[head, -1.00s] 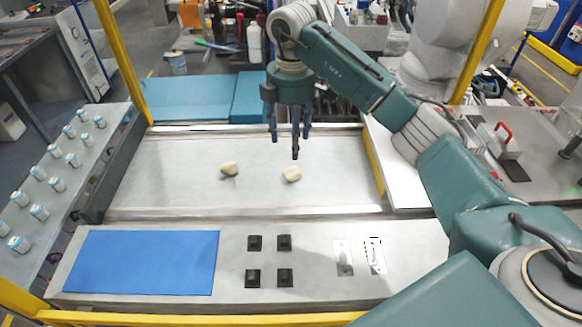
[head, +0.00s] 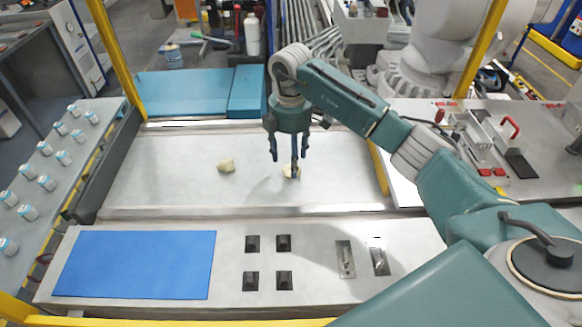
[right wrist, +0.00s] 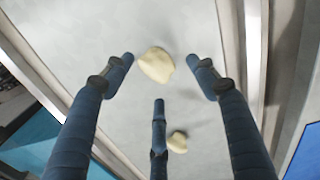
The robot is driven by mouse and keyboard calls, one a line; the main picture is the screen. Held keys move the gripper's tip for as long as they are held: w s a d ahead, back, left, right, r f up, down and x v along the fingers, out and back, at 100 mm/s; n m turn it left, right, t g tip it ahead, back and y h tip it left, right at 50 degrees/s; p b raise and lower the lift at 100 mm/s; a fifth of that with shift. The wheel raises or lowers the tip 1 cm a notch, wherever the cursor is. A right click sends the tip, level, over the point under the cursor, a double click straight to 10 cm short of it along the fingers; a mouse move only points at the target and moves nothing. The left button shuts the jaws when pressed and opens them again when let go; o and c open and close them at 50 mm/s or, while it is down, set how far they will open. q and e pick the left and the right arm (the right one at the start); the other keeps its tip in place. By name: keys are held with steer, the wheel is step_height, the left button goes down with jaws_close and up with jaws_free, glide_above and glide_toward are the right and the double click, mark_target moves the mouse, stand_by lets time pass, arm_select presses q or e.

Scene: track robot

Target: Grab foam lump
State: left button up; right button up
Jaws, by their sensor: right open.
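Two pale cream foam lumps lie apart on the grey conveyor surface (head: 150,185). The left lump (head: 226,166) is clear of the gripper. The right lump (head: 290,172) is partly hidden behind a finger of my right gripper (head: 289,160), which points down just over it. In the right wrist view, one lump (right wrist: 157,65) sits between and a little beyond the tips of the open fingers (right wrist: 162,75). The other lump (right wrist: 177,142) lies lower, beside the third finger. My right gripper is open and empty. My left gripper is not in view.
A blue mat (head: 135,265) and several black square blocks (head: 252,280) lie on the front ledge. Small cans (head: 46,182) stand on the left shelf. Yellow posts (head: 103,60) flank the conveyor. A side table with a red-handled item (head: 508,128) stands at right.

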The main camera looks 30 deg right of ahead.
steer(key=shift+d+f+p, duration=0.15)
steer(key=shift+f+p, duration=0.4)
steer(key=shift+f, duration=1.3)
steer(key=shift+w, duration=0.1)
steer(key=c, duration=0.8)
steer(key=shift+r, duration=0.1)
steer(key=shift+c, duration=0.2)
